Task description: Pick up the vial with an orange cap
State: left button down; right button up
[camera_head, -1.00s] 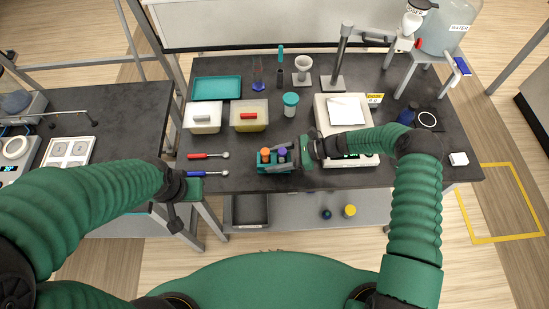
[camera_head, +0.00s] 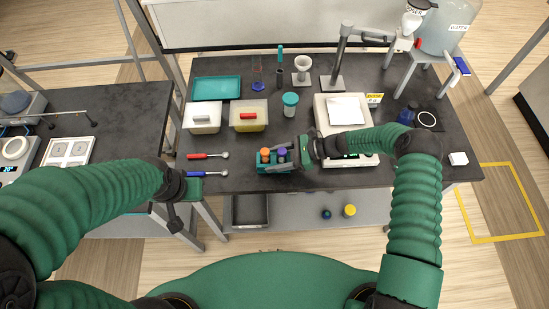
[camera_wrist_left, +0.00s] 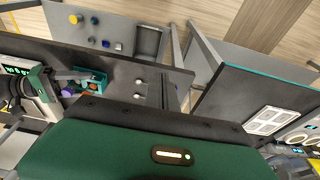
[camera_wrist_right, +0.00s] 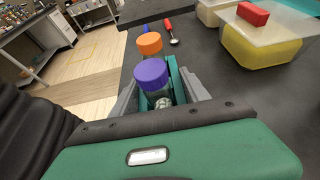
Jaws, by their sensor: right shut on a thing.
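The vial with an orange cap (camera_head: 265,152) stands in a small teal rack (camera_head: 263,168) near the table's front edge. Its cap also shows in the right wrist view (camera_wrist_right: 149,43), beyond a vial with a purple cap (camera_wrist_right: 151,75). My right gripper (camera_wrist_right: 158,98) has its fingers on either side of the purple-capped vial and is shut on it. In the head view, my right gripper (camera_head: 288,156) reaches the rack from the right. The orange-capped vial is outside its fingers. My left gripper (camera_head: 186,195) is at the table's front left corner, away from the rack; its jaws are unclear.
Two spoons, red-handled (camera_head: 199,156) and blue-handled (camera_head: 200,174), lie left of the rack. Behind it are a yellow box (camera_head: 249,120) with a red grip and a teal-lidded jar (camera_head: 290,104). A scale (camera_head: 352,161) stands right, partly behind my right arm.

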pick_arm(q)
jog(key=c, duration=2.2)
grip_release()
jog(key=c, duration=1.9)
grip_release()
jog(key=shift+w+d, duration=0.1)
jog(key=shift+w, duration=0.05)
jog(key=o, duration=0.8)
jog(key=w+d+m, duration=0.2)
jog(key=w, duration=0.1)
jog(key=w+d+m, duration=0.2)
jog(key=w, duration=0.2)
jog(key=w+d+r+m+g, duration=0.1)
jog(key=w+d+m, duration=0.1)
jog(key=w+m, duration=0.1)
jog(key=shift+w+d+r, duration=0.1)
jog(key=shift+w+d, duration=0.2)
jog(key=shift+d, duration=0.1)
jog(key=shift+o, duration=0.2)
jog(key=m+g, duration=0.2)
jog(key=m, duration=0.7)
send_over(265, 151)
jog(key=f, duration=0.1)
notch_tip(265, 151, down, 11)
jog(key=shift+f, duration=0.4)
